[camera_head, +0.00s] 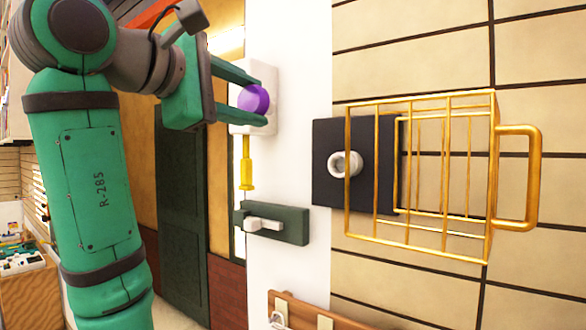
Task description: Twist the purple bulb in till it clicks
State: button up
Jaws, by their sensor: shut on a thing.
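The purple bulb (252,99) is a round purple ball in front of a white wall plate (270,78) on the white wall strip. My gripper (267,97) reaches in from the left with two long green fingers, one above and one below the bulb, and is shut on it. The bulb's base and any socket behind it are hidden, so I cannot tell how far in it sits.
A yellow handle (246,165) hangs below the plate. Lower down is a dark green block (282,225) with a white lever (263,224). At right, a gold wire cage (490,180) juts out around a black panel (328,190) with a white knob (345,164). A wooden hook rack (305,308) is at the bottom.

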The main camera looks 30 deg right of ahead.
jog(key=s+d+g, duration=0.1)
jog(key=s+d, duration=0.2)
jog(key=s, duration=0.4)
jog(key=s+f+m+h, duration=0.1)
jog(key=s+f, duration=0.2)
jog(key=f, duration=0.8)
jog(key=w+d+m, duration=0.2)
jog(key=d+m, duration=0.5)
jog(key=m, duration=0.6)
jog(key=shift+w+d, duration=0.25)
jog(key=shift+w, duration=0.15)
jog(key=shift+r, duration=0.1)
dwell(0.4)
jog(key=o, duration=1.8)
jog(key=shift+c, duration=0.2)
